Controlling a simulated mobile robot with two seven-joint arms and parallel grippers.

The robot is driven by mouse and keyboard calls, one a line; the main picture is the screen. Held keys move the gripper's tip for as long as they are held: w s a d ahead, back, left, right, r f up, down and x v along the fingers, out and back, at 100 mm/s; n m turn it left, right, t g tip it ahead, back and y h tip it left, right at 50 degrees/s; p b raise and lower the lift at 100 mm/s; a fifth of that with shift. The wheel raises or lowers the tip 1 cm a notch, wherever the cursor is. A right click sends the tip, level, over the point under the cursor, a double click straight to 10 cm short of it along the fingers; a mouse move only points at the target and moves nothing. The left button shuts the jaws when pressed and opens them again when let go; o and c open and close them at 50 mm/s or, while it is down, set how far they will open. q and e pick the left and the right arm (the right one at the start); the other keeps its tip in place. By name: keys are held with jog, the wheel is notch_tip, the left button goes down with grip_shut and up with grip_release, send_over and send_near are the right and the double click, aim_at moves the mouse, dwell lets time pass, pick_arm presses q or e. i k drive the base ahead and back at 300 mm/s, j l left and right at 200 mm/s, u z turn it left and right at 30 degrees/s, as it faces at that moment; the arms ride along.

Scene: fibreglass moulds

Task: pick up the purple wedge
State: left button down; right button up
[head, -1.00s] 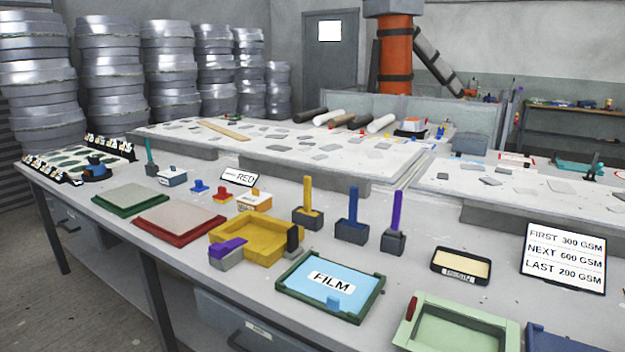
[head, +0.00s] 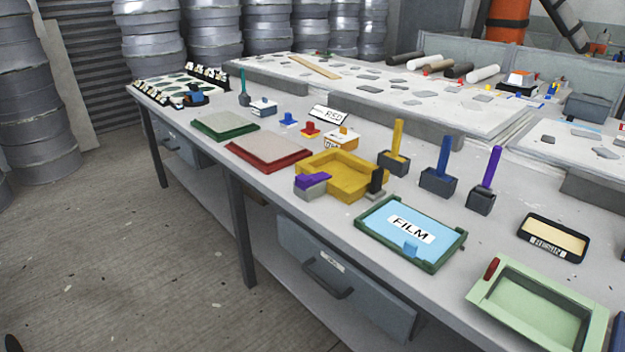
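The purple wedge (head: 313,181) shows in the head view on top of a small grey block (head: 314,191) at the front edge of the bench. It sits beside the near left corner of the yellow mould tray (head: 341,187). I cannot tell whether the block touches the tray. Neither of my grippers is in view.
The red-framed panel (head: 268,153) lies left of the wedge and the green-framed FILM tray (head: 410,233) right of it. Dark holders with yellow, blue and purple upright handles (head: 491,168) stand behind. A drawer (head: 345,280) hangs below. Floor (head: 130,270) in front is clear.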

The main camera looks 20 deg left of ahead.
aim_at(303, 182)
jog(key=i+j, duration=0.15)
jog(key=j, duration=0.2)
jog(key=i+j, duration=0.15)
jog(key=j, duration=0.25)
jog(key=i+j, duration=0.15)
jog(key=j, duration=0.2)
jog(key=i+j, duration=0.15)
jog(key=j, duration=0.25)
